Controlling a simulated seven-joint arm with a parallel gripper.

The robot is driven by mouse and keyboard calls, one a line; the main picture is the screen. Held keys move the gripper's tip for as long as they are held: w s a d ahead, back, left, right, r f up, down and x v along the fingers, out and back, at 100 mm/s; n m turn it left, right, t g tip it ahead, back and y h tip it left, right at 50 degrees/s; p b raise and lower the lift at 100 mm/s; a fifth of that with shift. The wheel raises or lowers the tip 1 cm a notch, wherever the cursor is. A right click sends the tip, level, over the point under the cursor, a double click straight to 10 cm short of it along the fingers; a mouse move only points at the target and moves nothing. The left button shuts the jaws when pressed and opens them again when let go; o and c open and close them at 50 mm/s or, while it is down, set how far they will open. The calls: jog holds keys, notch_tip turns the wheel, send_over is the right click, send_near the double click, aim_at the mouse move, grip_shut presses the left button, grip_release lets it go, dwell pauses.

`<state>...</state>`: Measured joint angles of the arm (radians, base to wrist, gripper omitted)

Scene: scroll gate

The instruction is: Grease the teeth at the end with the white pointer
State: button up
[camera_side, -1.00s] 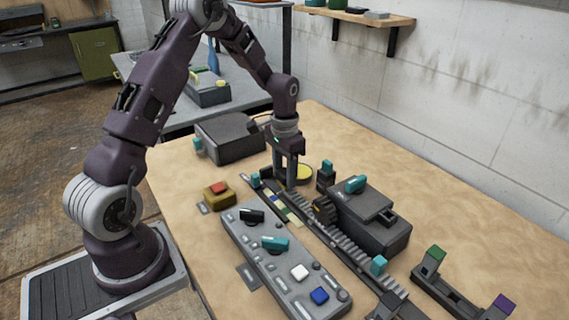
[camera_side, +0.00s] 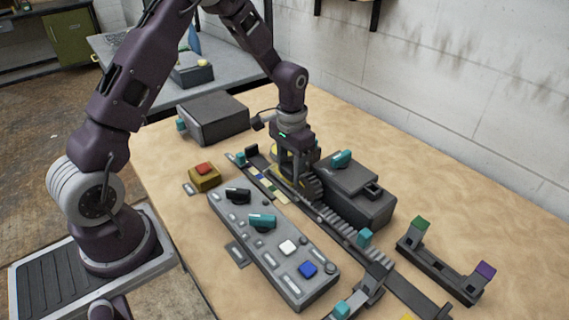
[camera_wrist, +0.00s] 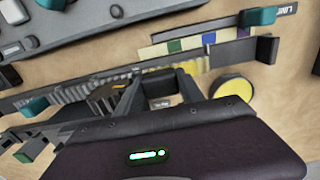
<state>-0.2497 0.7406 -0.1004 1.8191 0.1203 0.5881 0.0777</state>
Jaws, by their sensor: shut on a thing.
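The toothed rack (camera_side: 335,220) runs diagonally along the table, with a teal block (camera_side: 364,237) near its right end. In the wrist view its teeth (camera_wrist: 75,93) show left of my gripper. A dark gear (camera_wrist: 107,97) sits beside the rack. My gripper (camera_side: 290,178) points down by the rack and gear, shut on a small dark piece (camera_wrist: 162,103), mostly hidden between its fingers. A round yellow-topped pot (camera_wrist: 232,88) stands right of the fingers in the wrist view. I cannot make out a white pointer clearly.
A control panel (camera_side: 285,270) with knobs and buttons lies in front of the rack. A grey box (camera_side: 355,195) stands behind it. A red button (camera_side: 204,169) is at left. A bracket with green and purple ends (camera_side: 440,265) is at right.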

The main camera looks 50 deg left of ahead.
jog(key=a, duration=0.9)
notch_tip(320, 180, up, 8)
jog(key=shift+r, duration=0.15)
dwell(0.5)
dwell(0.4)
